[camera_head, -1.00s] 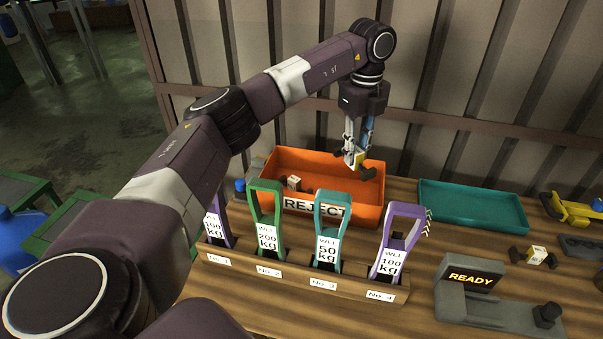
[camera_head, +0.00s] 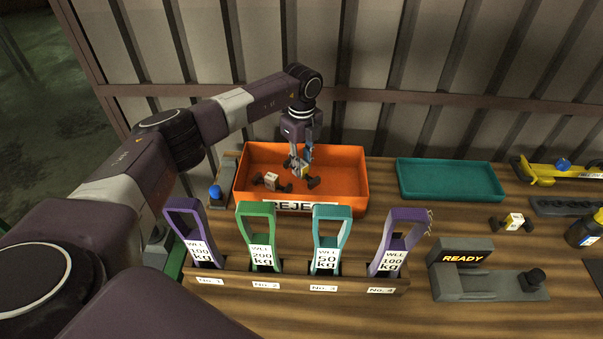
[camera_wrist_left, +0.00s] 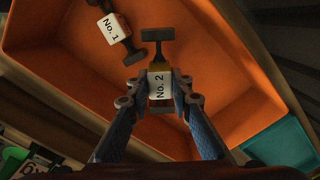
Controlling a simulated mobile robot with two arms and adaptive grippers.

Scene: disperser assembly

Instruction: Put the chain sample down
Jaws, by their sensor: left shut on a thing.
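My left gripper (camera_head: 301,168) is shut on a chain sample (camera_head: 313,182) with dark ends and a pale tag. In the left wrist view the held sample's tag (camera_wrist_left: 160,84) reads "No. 2", between the fingertips (camera_wrist_left: 158,98). The gripper is over the inside of the orange REJECT tray (camera_head: 355,172); I cannot tell if the sample touches its floor. Another sample (camera_head: 271,181), tagged "No. 1" in the left wrist view (camera_wrist_left: 112,30), lies in the tray to the left of the held one. My right gripper is not in view.
A rack (camera_head: 345,284) with several tagged slings stands in front of the tray. An empty teal tray (camera_head: 450,193) is to the right. A third sample (camera_head: 513,222) and a grey READY device (camera_head: 470,268) are at the right. A corrugated wall rises behind.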

